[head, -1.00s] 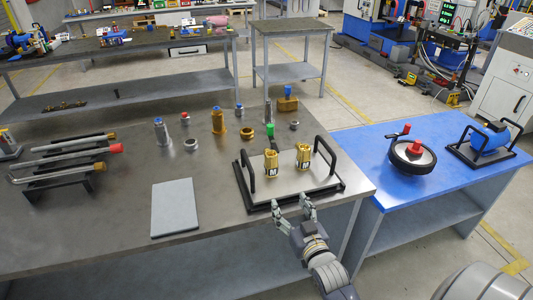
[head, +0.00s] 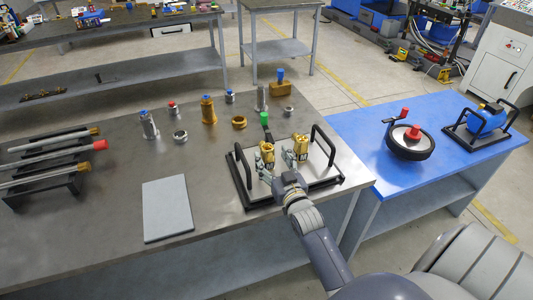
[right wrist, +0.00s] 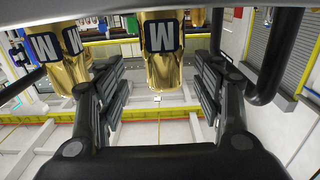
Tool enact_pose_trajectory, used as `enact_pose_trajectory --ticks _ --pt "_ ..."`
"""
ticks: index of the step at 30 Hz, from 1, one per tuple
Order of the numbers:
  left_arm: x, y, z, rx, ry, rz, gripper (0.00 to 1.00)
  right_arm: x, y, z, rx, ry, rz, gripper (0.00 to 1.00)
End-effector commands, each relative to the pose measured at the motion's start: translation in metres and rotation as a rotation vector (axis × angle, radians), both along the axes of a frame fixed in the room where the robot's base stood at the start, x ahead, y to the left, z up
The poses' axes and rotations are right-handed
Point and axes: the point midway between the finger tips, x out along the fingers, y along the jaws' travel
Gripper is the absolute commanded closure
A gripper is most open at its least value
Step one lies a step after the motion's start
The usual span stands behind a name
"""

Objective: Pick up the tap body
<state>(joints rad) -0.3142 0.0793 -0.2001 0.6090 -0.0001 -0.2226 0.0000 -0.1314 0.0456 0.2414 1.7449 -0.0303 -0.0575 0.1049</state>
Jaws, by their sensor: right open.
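Two gold tap bodies with dark M labels stand upright in the fixture tray (head: 325,183), the left tap body (head: 267,152) and the right tap body (head: 301,146). My right gripper (head: 274,165) is open at the near side of the left tap body. In the right wrist view one tap body (right wrist: 163,55) shows centred between the spread fingers of the right gripper (right wrist: 158,95), and I see no finger touching it. The other tap body (right wrist: 45,52) shows at the upper left, outside the fingers. My left gripper is out of view.
The tray has black upright handles, the left (head: 243,155) and the right (head: 323,144), close to the gripper. A grey plate (head: 167,208) lies left of the tray. Several fittings stand behind it, including a green-topped one (head: 264,119). A blue table (head: 365,150) adjoins at right.

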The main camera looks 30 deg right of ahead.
Motion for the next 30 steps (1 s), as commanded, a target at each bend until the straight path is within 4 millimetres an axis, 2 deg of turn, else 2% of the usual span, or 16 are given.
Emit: enact_pose_trajectory --ticks 3,7,17,25,26,30 --pt "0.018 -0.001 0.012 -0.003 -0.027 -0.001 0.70 0.019 0.001 0.005 0.002 -0.001 0.000 0.38" --pt "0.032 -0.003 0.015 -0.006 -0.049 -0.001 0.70 0.033 -0.003 0.002 0.001 -0.001 0.001 0.38" --pt "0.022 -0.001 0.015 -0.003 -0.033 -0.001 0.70 0.038 -0.005 0.000 0.000 0.000 0.001 0.38" --pt "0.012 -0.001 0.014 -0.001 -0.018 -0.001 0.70 0.038 -0.005 0.000 0.001 0.000 0.001 0.97" --pt "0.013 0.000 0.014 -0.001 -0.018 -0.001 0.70 0.038 -0.005 0.000 0.001 0.000 0.001 1.00" --pt "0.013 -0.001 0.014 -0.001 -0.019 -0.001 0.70 0.039 -0.005 0.004 -0.001 -0.007 0.001 1.00"
